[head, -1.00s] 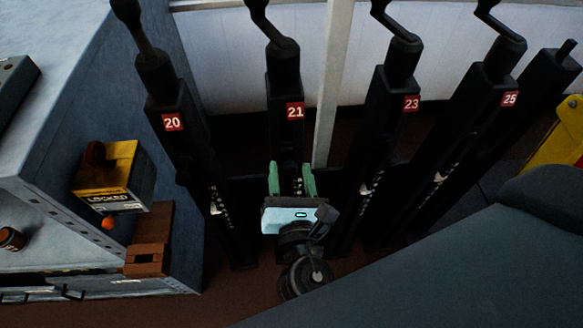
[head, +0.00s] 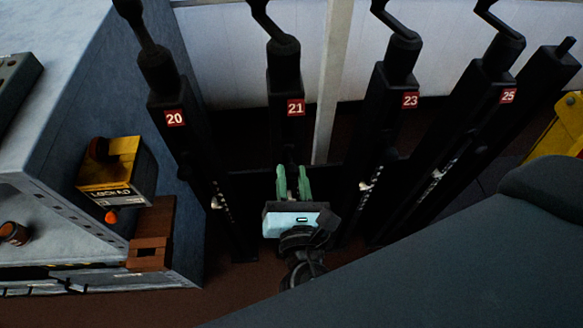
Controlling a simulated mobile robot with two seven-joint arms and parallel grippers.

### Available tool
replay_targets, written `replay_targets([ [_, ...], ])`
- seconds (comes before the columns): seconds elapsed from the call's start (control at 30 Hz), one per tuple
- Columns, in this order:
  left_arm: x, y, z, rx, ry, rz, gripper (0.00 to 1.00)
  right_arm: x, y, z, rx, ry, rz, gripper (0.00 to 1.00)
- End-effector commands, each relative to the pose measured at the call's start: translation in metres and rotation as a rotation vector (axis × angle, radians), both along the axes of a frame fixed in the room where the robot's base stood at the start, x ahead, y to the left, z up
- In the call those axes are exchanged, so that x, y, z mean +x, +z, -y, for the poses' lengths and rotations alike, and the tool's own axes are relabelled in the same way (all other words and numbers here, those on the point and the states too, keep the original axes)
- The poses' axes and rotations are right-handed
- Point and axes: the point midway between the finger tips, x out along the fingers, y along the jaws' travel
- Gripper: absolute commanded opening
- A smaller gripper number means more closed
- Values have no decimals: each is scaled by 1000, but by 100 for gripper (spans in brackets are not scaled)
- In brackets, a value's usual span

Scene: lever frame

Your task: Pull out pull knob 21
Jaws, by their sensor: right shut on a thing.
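The black lever post 21 (head: 285,95) stands upright left of the middle, with a red number plate marked 21 (head: 296,107) on its front. My right gripper (head: 292,178) is at the lower part of this post. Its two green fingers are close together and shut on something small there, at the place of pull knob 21. The knob itself is hidden by the fingers and the pale blue gripper body. My left gripper is not in view.
Lever post 20 (head: 182,135) stands to the left, and lever posts 23 (head: 392,120) and 25 (head: 485,110) to the right, each with a small pale knob low down. A grey cabinet with a yellow box marked LOCKED (head: 112,172) is at far left.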

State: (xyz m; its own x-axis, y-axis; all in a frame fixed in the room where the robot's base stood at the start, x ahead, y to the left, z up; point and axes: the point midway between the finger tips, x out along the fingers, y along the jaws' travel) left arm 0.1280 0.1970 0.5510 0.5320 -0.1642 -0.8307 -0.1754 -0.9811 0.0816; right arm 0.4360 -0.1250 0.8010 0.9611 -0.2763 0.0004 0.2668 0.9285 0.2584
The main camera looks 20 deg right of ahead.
Motion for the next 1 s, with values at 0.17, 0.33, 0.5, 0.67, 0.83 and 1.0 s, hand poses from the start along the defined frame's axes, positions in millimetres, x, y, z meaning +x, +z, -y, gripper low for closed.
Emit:
replay_targets([
  [0.17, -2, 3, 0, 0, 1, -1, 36, -9, 1, -3, 0, -1, -1, 0],
  [0.33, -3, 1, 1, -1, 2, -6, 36, -9, 0, -3, 1, 1, -2, 0],
  [0.5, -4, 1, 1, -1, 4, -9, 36, -9, 0, -3, 1, 1, -2, 48],
  [0.67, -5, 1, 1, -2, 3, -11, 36, -9, 0, -3, 1, 0, -1, 48],
  [0.83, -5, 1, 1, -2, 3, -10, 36, -8, 0, -2, 0, 0, -1, 48],
  [1.0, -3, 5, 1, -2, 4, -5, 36, -6, 1, 0, -1, 1, -1, 48],
])
